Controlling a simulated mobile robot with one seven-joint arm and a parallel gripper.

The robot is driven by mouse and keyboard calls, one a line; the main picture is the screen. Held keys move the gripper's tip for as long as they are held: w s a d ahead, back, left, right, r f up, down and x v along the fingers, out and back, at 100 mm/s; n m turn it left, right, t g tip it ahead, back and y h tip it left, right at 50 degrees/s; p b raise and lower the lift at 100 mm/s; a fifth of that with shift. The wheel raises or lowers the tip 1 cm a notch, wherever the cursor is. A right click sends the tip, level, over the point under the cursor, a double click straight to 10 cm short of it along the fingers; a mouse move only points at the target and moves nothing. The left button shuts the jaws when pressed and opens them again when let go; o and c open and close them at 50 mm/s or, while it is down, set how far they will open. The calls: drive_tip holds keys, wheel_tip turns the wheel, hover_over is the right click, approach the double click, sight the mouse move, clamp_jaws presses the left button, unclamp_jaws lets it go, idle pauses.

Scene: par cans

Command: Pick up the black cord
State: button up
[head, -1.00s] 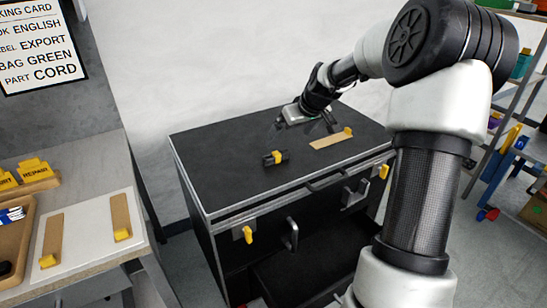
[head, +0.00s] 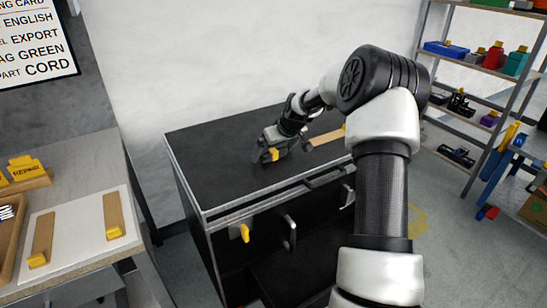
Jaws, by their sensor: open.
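A small dark item with a yellow block (head: 273,154) on it lies on the black top of the cabinet (head: 215,172). It may be the black cord, but its form is too small and too covered to be sure. My gripper (head: 268,151) is low over the cabinet top, right at this item, and hides most of it. The jaws are open. I cannot tell whether the fingers touch the item or stand around it.
A wooden strip (head: 328,136) lies to the right on the cabinet top, partly behind my arm. A side table with a white board (head: 75,232) stands at left. A shelf rack (head: 470,60) with coloured and black items is at right. The left cabinet top is bare.

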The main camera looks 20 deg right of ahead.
drive_tip(key=c, duration=1.1)
